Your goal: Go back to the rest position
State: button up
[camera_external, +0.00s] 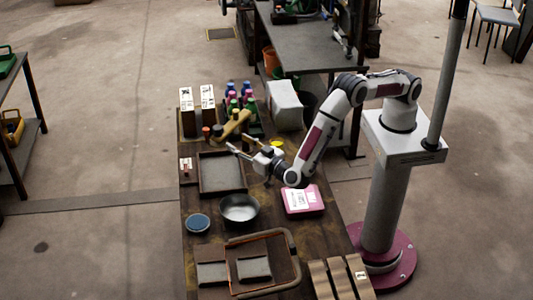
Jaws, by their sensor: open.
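My gripper (243,146) hangs over the workbench (226,275), just above the right back part of a dark shallow tray (222,173). Its two fingers point left and stand apart, with nothing seen between them. My arm reaches in from the pedestal at the right, bent at the elbow. No marker of a rest position shows.
A metal bowl (239,208), a blue round lid (198,223) and a pink box (303,200) stand in front of the tray. Behind are colourful bottles (233,100), white-topped boxes (207,97) and a white container (285,103). A framed carrier (262,262) lies at the front.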

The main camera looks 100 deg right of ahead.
dwell(0.4)
jog(key=w+a+f+n+t+y, duration=0.2)
jog(key=w+a+f+n+y, duration=0.1)
jog(key=w+a+f+y, duration=0.35)
jog(key=s+a+f+n+g+y, duration=0.2)
jog(key=s+a+n+y, duration=0.3)
jog(key=a+y, duration=0.5)
jog(key=s+d+r+n+g, duration=0.1)
jog(key=s+d+r+g, duration=0.2)
jog(key=s, duration=0.5)
jog(key=s+d+r+n+g+y, duration=0.1)
jog(key=s+d+r+n+g, duration=0.15)
jog(key=s+r, duration=0.45)
jog(key=s+d+r+g, duration=0.2)
jog(key=s+d+r, duration=0.1)
jog(key=s, duration=0.6)
jog(key=s+d+r+t+h, duration=0.1)
jog(key=s+d+r, duration=0.5)
jog(key=s+d, duration=0.4)
jog(key=s+d+r+t+h, duration=0.1)
jog(key=s+d+r+h, duration=0.1)
jog(key=s+d+r, duration=0.4)
jog(key=shift+s+d+m, duration=0.45)
jog(key=shift+s+d, duration=1.9)
jog(key=shift+s, duration=0.6)
